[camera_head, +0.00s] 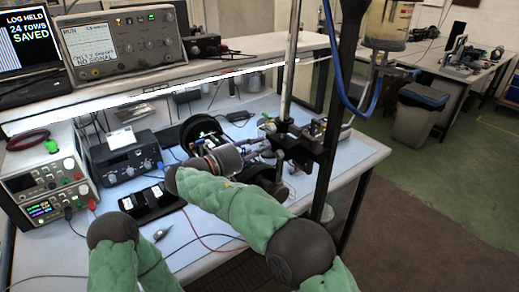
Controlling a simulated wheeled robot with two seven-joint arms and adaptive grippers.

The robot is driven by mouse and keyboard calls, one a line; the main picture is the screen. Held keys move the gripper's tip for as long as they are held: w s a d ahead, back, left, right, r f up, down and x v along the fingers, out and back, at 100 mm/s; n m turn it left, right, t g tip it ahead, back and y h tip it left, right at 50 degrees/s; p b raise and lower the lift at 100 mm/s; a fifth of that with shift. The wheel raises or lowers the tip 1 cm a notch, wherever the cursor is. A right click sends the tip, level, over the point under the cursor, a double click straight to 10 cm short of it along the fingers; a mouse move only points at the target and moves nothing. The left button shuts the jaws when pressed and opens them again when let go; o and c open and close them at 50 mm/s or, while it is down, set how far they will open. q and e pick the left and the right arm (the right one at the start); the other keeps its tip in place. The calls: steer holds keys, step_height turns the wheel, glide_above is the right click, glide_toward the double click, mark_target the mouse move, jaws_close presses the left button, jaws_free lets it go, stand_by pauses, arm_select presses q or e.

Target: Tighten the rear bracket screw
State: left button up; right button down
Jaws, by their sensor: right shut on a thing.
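My right arm, in a green sleeve, comes in from the bottom right and bends back over the bench. Its right gripper (262,143) is beside the black bracket (305,146) on the upright metal rod. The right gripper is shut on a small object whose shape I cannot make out. The rear bracket screw is too small or hidden to tell apart. I cannot tell whether the held object touches the bracket. My left arm shows as a green sleeve at the bottom left, and its gripper is out of view.
A bench instrument (128,158), a power supply (45,187) and an oscilloscope (118,42) stand at the left. A black tray (152,202) and loose cables lie on the blue bench top (205,250). A blue hose (336,60) hangs beside the dark post (341,110).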

steer(key=shift+a+f, duration=0.2)
steer(key=shift+a, duration=0.05)
steer(key=c, duration=1.1)
jaws_free()
steer(key=shift+a, duration=0.1)
steer(key=shift+o, duration=0.2)
steer(key=shift+a, duration=0.15)
steer(key=shift+d+r, duration=0.15)
steer(key=shift+d, duration=0.1)
steer(key=shift+v, duration=3.75)
